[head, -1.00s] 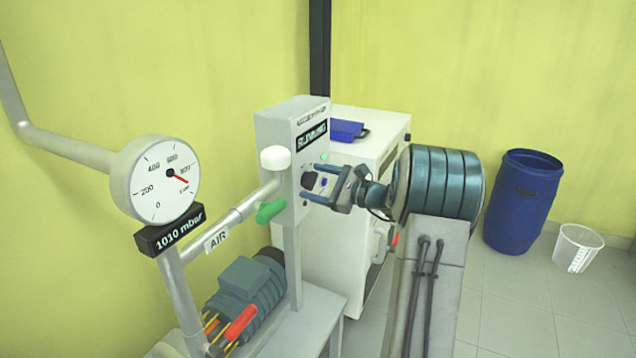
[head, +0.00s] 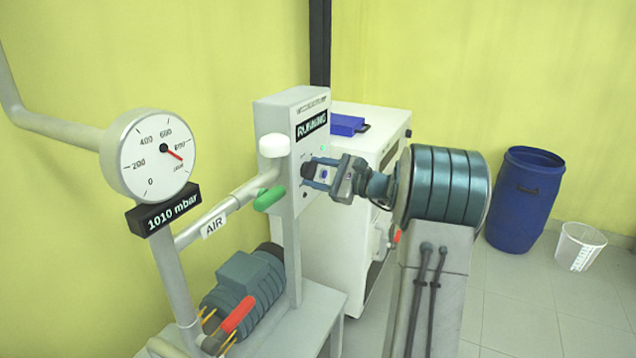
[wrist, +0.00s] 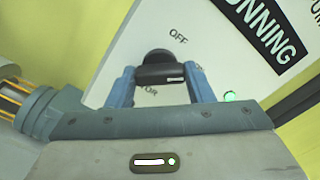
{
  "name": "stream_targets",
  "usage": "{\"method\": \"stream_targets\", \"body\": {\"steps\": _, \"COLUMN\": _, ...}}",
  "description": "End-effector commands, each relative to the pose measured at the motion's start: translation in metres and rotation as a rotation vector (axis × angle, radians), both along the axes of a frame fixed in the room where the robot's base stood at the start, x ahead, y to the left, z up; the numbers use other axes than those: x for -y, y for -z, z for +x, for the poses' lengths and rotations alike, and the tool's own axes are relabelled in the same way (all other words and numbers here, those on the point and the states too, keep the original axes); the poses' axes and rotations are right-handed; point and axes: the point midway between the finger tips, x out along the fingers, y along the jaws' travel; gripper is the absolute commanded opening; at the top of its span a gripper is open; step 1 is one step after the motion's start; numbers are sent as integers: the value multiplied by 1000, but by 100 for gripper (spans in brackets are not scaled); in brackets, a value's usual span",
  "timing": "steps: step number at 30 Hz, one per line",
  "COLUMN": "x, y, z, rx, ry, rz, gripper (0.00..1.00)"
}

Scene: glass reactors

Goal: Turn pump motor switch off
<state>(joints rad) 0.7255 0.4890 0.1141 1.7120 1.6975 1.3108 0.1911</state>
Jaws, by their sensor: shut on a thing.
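The pump motor switch is a black rotary knob (wrist: 165,58) on the grey control box (head: 285,108). In the wrist view, the knob sits between the two blue fingers of my gripper (wrist: 161,80), which is shut on it. "OFF" is printed above and to the right of the knob, and part of "MOTOR" shows below it. In the head view, my gripper (head: 312,172) reaches the box front from the right and mostly hides the knob. The box display (head: 312,126) reads "RUNNING", and a green lamp (wrist: 230,96) is lit beside the gripper.
The pump motor (head: 245,290) is below. A white cabinet (head: 375,130) stands behind my arm.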

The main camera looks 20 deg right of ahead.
Motion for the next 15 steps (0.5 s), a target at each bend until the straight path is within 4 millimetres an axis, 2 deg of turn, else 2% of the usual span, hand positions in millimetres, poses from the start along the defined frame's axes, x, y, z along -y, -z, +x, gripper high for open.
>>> {"method": "stream_targets", "body": {"steps": 1, "x": 0, "y": 7, "z": 0, "rx": 29, "ry": 0, "rz": -35, "gripper": 24}}
{"method": "stream_targets", "body": {"steps": 15, "x": 0, "y": 8, "z": 0, "rx": 299, "ry": 0, "rz": -380, "gripper": 24}}
